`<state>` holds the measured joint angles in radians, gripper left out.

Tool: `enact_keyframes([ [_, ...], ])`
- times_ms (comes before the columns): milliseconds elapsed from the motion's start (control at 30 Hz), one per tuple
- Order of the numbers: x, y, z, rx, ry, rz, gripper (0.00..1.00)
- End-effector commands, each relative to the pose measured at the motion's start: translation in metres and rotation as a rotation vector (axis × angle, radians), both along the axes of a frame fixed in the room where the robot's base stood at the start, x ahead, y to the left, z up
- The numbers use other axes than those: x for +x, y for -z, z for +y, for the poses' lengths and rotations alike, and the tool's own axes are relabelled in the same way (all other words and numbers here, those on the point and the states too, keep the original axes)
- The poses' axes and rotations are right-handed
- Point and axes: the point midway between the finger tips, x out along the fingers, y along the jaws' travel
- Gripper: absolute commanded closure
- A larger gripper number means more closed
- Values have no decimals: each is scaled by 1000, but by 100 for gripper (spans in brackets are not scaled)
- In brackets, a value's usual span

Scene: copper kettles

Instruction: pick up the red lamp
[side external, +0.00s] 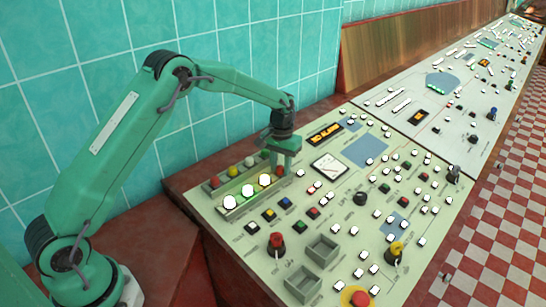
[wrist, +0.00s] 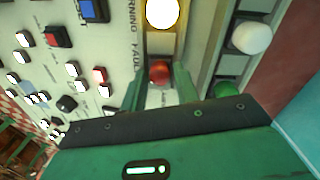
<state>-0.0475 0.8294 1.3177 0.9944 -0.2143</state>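The red lamp (wrist: 160,72) is a small round red dome at the near end of the front row of the lamp rack, below a brightly lit lamp, in the wrist view. In the side view, a bit of red (side external: 280,171) shows under my gripper. My gripper (wrist: 158,82) points down, with one finger on each side of the red lamp and a small gap to it. It looks open and holds nothing. In the side view my gripper (side external: 284,158) is low over the far end of the rack (side external: 232,215), hiding most of the lamp.
Beside it in the wrist view are a green lamp (wrist: 225,88) and a white lamp (wrist: 250,37). Another red lamp (side external: 214,182) sits in the back row. Lit lamps (side external: 248,190) fill the front row. Buttons and knobs (side external: 359,198) cover the console. A tiled wall (side external: 225,50) stands behind.

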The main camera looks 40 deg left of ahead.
Motion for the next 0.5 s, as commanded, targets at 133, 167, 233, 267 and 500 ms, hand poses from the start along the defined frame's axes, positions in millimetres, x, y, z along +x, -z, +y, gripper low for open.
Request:
enact_keyframes([
  [133,0,0,0,0,0,0,99],
  [167,0,0,0,0,0,0,99],
  [233,0,0,0,0,0,0,99],
  [267,0,0,0,0,0,0,99],
  [500,0,-2,0,0,0,-1,99],
])
